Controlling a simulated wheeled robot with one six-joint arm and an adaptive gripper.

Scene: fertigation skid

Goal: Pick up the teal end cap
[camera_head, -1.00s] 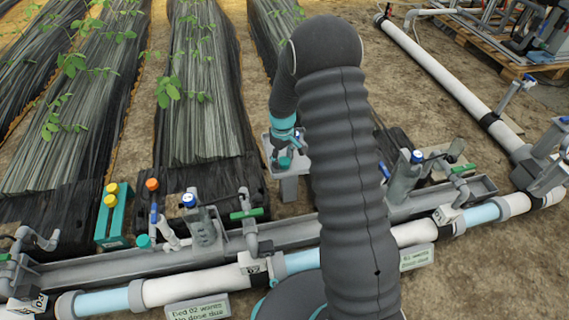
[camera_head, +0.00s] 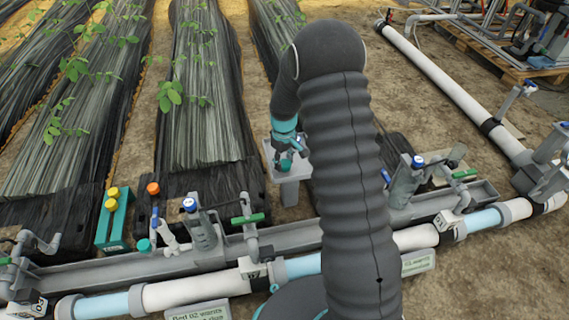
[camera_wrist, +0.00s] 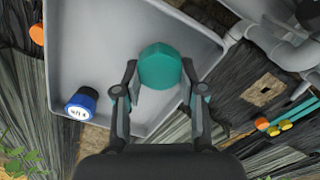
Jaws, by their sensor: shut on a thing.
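The teal end cap (camera_wrist: 160,66) is a short faceted cylinder between my gripper's fingertips in the wrist view. My gripper (camera_wrist: 159,82) is shut on it, with one finger on each side. Behind the cap is a light grey tray (camera_wrist: 85,35) with a raised rim; I cannot tell whether the cap touches its floor. In the head view the cap (camera_head: 285,164) shows small and dark teal just below my gripper (camera_head: 285,150), over the tray on its post. My arm hides part of this area.
A blue-topped cap (camera_wrist: 81,104) marked with letters sits at the tray's lower left in the wrist view. In the head view, a teal rack (camera_head: 113,222) with yellow tops and a grey trough (camera_head: 110,266) with pipes stand left of my arm.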

